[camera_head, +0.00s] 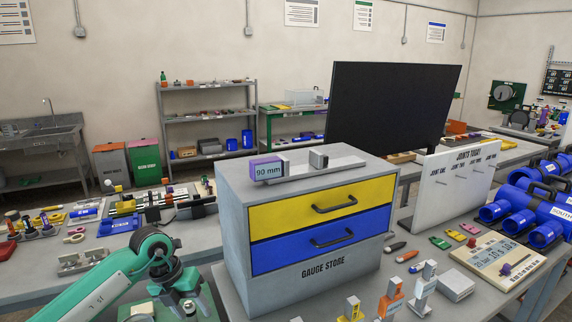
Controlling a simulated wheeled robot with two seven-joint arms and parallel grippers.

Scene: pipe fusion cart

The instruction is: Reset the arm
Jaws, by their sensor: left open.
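My left arm comes in from the lower left, teal with dark joints, bent so that its hand points down. My left gripper (176,300) is low in the picture, left of the grey gauge store cabinet (235,210). Its jaws are open and I see nothing held between them, though the fingertips are partly hidden near the bottom edge. My right arm and gripper do not show.
The cabinet has a yellow drawer (300,214) and a blue drawer (290,254), both closed. A purple-and-grey 90 mm block (268,168) lies on top. A white joints board (450,182) and blue cylinders (540,236) stand at right. Small tools crowd the left bench.

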